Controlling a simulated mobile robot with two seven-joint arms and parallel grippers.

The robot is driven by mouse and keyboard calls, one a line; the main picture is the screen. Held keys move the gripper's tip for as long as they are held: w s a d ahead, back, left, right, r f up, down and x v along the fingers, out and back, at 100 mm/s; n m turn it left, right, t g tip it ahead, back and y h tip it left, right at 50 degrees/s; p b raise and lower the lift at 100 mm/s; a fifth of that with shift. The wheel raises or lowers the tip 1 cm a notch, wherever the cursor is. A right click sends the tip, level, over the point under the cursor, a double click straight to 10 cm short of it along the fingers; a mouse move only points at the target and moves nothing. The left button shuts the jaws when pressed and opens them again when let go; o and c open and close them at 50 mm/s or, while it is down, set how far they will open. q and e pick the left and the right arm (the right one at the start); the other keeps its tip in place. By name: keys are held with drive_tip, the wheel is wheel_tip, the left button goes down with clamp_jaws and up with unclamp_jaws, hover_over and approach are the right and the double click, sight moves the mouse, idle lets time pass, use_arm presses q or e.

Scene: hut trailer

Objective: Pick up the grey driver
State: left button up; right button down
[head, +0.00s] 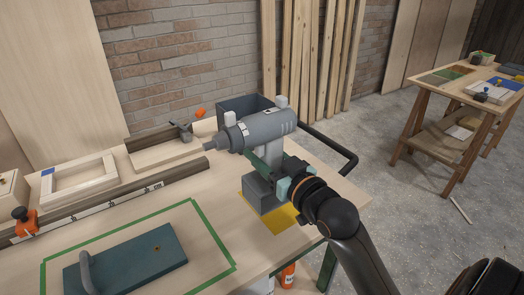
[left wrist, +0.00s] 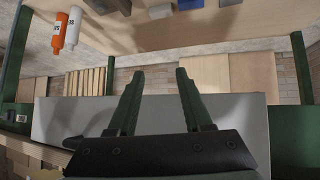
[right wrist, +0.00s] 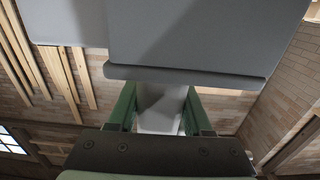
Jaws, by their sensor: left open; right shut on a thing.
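The grey driver (head: 262,128) is upright at the right end of the workbench in the head view, its nose pointing left. Its block-shaped base (head: 262,194) is over a yellow patch (head: 284,220); I cannot tell whether it touches it. My right gripper (head: 270,162) is shut on the driver's handle, reaching in from the right. In the right wrist view the pale handle (right wrist: 160,108) is between the green fingers, with a wide grey part of the driver (right wrist: 190,40) beyond. My left gripper (left wrist: 157,75) is open and empty in the left wrist view, and out of the head view.
A dark bin (head: 243,106) stands just behind the driver. A clamp (head: 185,130) on boards, a wooden frame (head: 82,180) and a teal board with a handle (head: 135,268) lie to the left. An orange bottle (left wrist: 58,33) and a white bottle (left wrist: 74,26) show near the left gripper.

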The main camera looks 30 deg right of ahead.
sight(262, 156)
drive_tip(key=s+a+r+p, duration=0.1)
drive_tip(key=s+r+p, duration=0.1)
drive_tip(key=s, duration=0.1)
drive_tip(key=s+a+r+p, duration=0.1)
drive_tip(key=p, duration=0.1)
drive_tip(key=shift+s+a, duration=0.15)
drive_tip(key=shift+a, duration=0.2)
drive_tip(key=shift+s+a+p, duration=0.1)
drive_tip(key=shift+s+p, duration=0.05)
drive_tip(key=shift+p, duration=0.3)
drive_tip(key=shift+s+a+r+p, duration=0.1)
drive_tip(key=shift+s+a+p, duration=0.1)
drive_tip(key=shift+s+p, duration=0.25)
use_arm(q)
drive_tip(key=shift+n+y, duration=0.4)
drive_tip(key=shift+y, duration=0.1)
drive_tip(key=s+a+r, duration=0.2)
drive_tip(key=a+r, duration=0.1)
drive_tip(key=shift+a+r, duration=0.1)
drive_tip(key=shift+a, duration=0.2)
use_arm(e)
drive_tip(key=shift+a, duration=0.1)
